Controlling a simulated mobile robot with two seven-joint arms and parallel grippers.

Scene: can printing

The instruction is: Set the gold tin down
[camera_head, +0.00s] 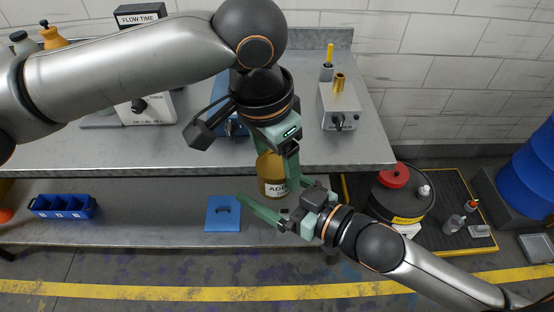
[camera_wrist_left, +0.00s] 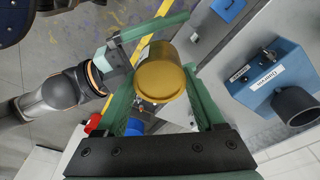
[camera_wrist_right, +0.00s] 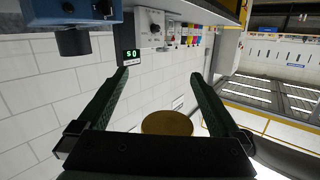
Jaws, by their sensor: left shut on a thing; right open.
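The gold tin (camera_head: 272,172) has a white label and hangs in front of the bench's front edge, above the lower shelf. My left gripper (camera_head: 277,155) comes from above and is shut on it. In the left wrist view the tin (camera_wrist_left: 160,75) sits between the left fingers, its round gold end facing the camera. My right gripper (camera_head: 271,189) is open, its fingers around or beside the tin's lower part; whether they touch it I cannot tell. In the right wrist view the tin's gold disc (camera_wrist_right: 167,123) shows low between the open right fingers.
The bench top (camera_head: 350,155) is clear near its front right. A grey box (camera_head: 341,108) with a brass cylinder stands behind. A blue plate (camera_head: 223,213) and blue bin (camera_head: 62,206) are on the lower shelf (camera_head: 150,212). A black drum (camera_head: 402,195) stands at right.

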